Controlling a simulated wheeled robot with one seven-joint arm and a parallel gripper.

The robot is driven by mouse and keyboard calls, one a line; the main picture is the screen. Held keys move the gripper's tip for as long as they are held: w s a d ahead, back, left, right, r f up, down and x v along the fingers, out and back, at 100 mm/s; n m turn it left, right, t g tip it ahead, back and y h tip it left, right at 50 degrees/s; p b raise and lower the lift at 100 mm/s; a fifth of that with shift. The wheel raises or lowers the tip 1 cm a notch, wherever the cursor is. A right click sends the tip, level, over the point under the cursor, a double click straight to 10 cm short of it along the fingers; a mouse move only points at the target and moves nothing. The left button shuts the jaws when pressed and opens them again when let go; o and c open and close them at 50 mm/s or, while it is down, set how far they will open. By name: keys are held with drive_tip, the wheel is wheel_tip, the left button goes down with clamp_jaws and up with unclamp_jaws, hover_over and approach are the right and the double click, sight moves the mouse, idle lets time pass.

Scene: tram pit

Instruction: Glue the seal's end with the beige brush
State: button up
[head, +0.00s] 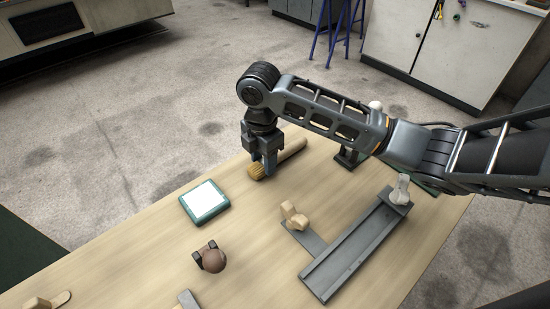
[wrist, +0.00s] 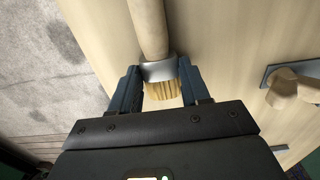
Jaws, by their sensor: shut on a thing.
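My gripper (head: 262,168) points down over the table's far edge and is shut on the beige brush. In the wrist view, the brush has a round beige handle (wrist: 149,28), a silver ferrule (wrist: 158,71) and straw-coloured bristles (wrist: 160,93). My fingers (wrist: 158,84) lie on either side of the ferrule. In the head view the bristles (head: 257,171) point left toward the front, and the handle (head: 291,150) points to the back right. I cannot tell whether the brush touches the table. I cannot pick out the seal for certain.
A teal-rimmed pad with a white top (head: 187,208) lies left of the brush. A grey channel (head: 345,255) with a pale translucent piece (head: 401,188) at its far end lies right.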

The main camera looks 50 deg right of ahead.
drive_tip(key=shift+r, duration=0.1)
drive_tip(key=shift+r, duration=0.45)
wheel_tip(320, 180, up, 3)
drive_tip(key=shift+f, duration=0.2)
drive_tip(key=s+d+r+b, duration=0.2)
drive_tip(key=d+r, duration=0.5)
drive_tip(key=d, duration=0.4)
drive_tip(key=shift+s+d+r, duration=0.15)
drive_tip(key=shift+s+r, duration=0.05)
drive_tip(key=shift+s, duration=0.3)
drive_tip(key=o, duration=0.5)
drive_tip(key=c, duration=0.5)
